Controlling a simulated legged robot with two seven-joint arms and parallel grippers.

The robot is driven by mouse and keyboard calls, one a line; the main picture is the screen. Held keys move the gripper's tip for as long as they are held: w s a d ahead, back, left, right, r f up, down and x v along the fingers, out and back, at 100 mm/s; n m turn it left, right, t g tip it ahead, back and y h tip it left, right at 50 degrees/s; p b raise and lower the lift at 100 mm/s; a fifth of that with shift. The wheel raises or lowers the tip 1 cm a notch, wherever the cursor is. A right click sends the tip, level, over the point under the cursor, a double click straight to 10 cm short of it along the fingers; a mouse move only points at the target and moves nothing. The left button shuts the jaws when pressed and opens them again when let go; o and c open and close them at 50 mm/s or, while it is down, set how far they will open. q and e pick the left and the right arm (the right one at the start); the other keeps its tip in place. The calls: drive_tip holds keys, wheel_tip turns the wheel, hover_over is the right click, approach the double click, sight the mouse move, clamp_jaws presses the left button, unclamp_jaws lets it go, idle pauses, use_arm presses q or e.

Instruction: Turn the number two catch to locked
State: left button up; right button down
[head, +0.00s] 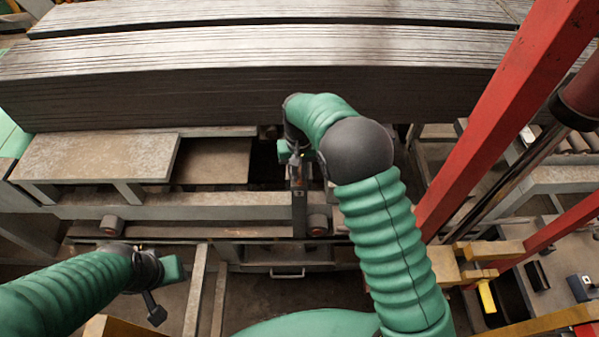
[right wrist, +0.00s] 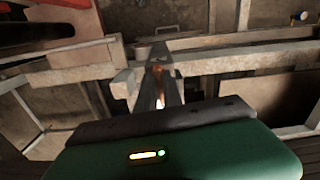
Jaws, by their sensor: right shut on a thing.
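My right gripper (head: 298,168) points down at the front of the long steel frame, below the stack of sheets. It is shut on a narrow dark upright catch (head: 299,212), which has a small orange mark. In the right wrist view my right gripper's dark fingers (right wrist: 162,92) close around the catch, whose grey end (right wrist: 160,56) shows beyond them. No number is readable on it, and the fingers hide part of it. My left gripper (head: 155,310) hangs at lower left, away from the frame; its jaws are too small to judge.
A thick stack of grey sheets (head: 250,85) lies just behind the gripper. A beige plate (head: 100,157) sits at left on the frame. A red post (head: 505,125) slants beside my right arm. A yellow rail (head: 545,322) runs at lower right.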

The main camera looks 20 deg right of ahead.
sight(299, 173)
drive_tip(key=shift+w+r+m, duration=0.25)
drive_tip(key=shift+w+m, duration=0.05)
drive_tip(key=shift+m, duration=0.3)
drive_tip(key=c, duration=1.6)
unclamp_jaws()
drive_tip(key=shift+o, duration=0.6)
drive_tip(key=shift+f, duration=0.25)
drive_tip(key=shift+r, duration=0.3)
wheel_tip(299, 173, up, 16)
drive_tip(key=b, duration=0.3)
drive_tip(key=shift+w+r, duration=0.1)
